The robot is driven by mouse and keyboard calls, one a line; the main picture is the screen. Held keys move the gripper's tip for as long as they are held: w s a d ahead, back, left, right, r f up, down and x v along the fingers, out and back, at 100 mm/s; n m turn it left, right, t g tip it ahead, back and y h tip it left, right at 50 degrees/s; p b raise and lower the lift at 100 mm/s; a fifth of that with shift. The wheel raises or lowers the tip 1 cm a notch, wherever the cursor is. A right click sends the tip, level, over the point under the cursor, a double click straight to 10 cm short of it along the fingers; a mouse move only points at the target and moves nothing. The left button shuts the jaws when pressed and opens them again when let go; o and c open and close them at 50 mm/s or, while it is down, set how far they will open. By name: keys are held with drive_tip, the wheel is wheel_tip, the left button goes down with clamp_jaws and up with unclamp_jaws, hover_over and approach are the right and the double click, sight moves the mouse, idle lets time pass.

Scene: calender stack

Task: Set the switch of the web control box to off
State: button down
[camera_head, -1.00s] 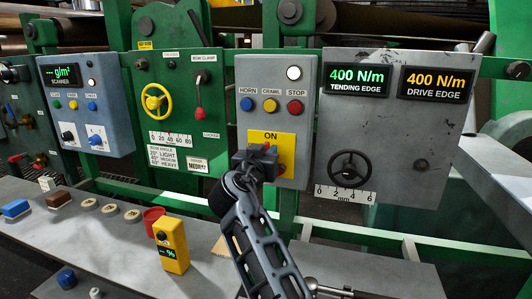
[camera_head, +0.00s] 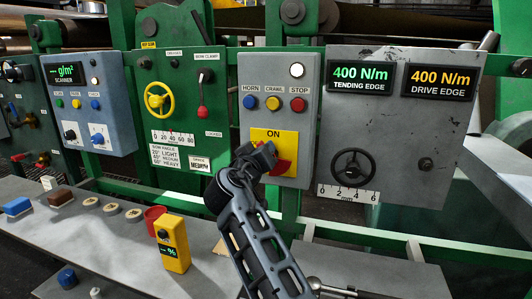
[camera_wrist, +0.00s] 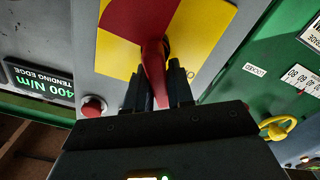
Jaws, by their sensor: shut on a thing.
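The web control box (camera_head: 277,75) is grey, with HORN, CRAWL and STOP buttons and a white lamp. Its red rotary switch (camera_head: 284,167) sits on a yellow plate (camera_head: 288,146); the ON label shows above it. My gripper (camera_head: 258,157) is at the switch, tilted and covering its left part. In the wrist view, the fingers of my gripper (camera_wrist: 158,92) are shut on the red handle of the switch (camera_wrist: 154,65), one on each side. The handle stands out from a red disc part on the yellow plate. Any OFF label is hidden.
The grey tension panel (camera_head: 400,130) with a black handwheel (camera_head: 352,168) is just right of the box. The green panel with a yellow handwheel (camera_head: 158,99) is left.

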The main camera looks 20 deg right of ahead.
drive_tip(key=n, duration=0.3)
drive_tip(key=shift+w+a+f, duration=0.15)
drive_tip(key=shift+a+f, duration=0.05)
drive_tip(key=shift+a, duration=0.05)
drive_tip(key=shift+w+a+f+n+p, duration=0.1)
drive_tip(key=shift+f+n+p, duration=0.35)
drive_tip(key=shift+n, duration=1)
drive_tip(key=shift+w+a+f+n+p, duration=0.15)
drive_tip(key=shift+n+p, duration=0.45)
drive_tip(key=shift+n, duration=0.9)
drive_tip(key=shift+s+a+f+n+p, duration=0.1)
drive_tip(key=shift+f+n+p, duration=0.35)
drive_tip(key=shift+n, duration=1)
drive_tip(key=c, duration=1.1)
unclamp_jaws()
drive_tip(key=shift+r, duration=0.1)
drive_tip(key=v, duration=0.7)
drive_tip(key=shift+s+a+b, duration=0.2)
drive_tip(key=shift+s+b, duration=0.05)
drive_tip(key=shift+b, duration=0.1)
